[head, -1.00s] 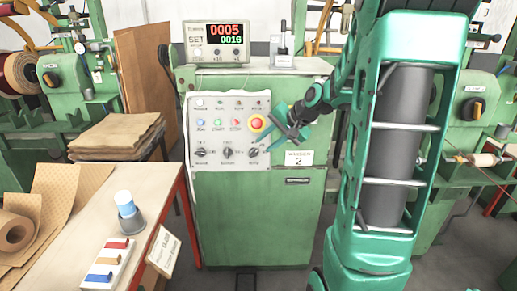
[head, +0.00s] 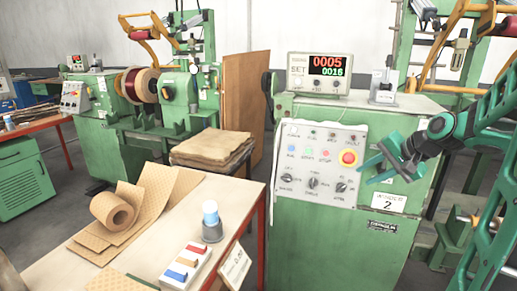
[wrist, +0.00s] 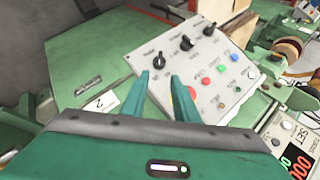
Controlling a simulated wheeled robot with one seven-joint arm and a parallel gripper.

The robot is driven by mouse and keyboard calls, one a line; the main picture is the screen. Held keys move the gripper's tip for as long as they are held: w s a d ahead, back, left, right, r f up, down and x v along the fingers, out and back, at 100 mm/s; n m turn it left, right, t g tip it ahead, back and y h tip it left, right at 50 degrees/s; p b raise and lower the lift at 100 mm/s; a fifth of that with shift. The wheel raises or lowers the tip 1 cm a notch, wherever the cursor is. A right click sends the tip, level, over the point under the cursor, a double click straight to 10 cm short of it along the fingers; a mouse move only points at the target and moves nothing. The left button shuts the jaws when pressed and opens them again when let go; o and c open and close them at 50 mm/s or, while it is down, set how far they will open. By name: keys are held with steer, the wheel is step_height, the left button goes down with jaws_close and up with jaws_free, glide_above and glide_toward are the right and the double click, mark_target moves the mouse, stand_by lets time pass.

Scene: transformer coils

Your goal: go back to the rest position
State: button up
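My gripper (head: 376,172) is in front of the green winder cabinet (head: 310,235), just right of its control panel (head: 318,160). In the wrist view the two teal fingers (wrist: 159,78) stand apart with an empty gap between them, and the panel (wrist: 195,65) shows past their tips. The panel carries a red stop button with a yellow collar (head: 348,157), several small coloured buttons and several black knobs. I cannot tell the exact distance from fingers to panel. My arm comes in from the right in the head view.
A counter box (head: 320,73) reading 0005 and 0016 stands on the cabinet top.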

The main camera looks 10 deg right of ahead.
steer(key=s+a+f+n+g, duration=0.2)
steer(key=s, duration=0.7)
steer(key=s+a+f+n+g+h, duration=0.1)
steer(key=s+a+f+g, duration=0.2)
steer(key=s, duration=0.7)
steer(key=s+a+f+n+g, duration=0.2)
steer(key=s+a+g, duration=0.1)
steer(key=s, duration=0.6)
steer(key=shift+s+a+f+n+h, duration=0.2)
steer(key=shift+n+h, duration=0.1)
steer(key=shift+h, duration=0.1)
steer(key=shift+w+d+f+g, duration=0.1)
steer(key=shift+w+f+g, duration=0.15)
steer(key=shift+w, duration=0.4)
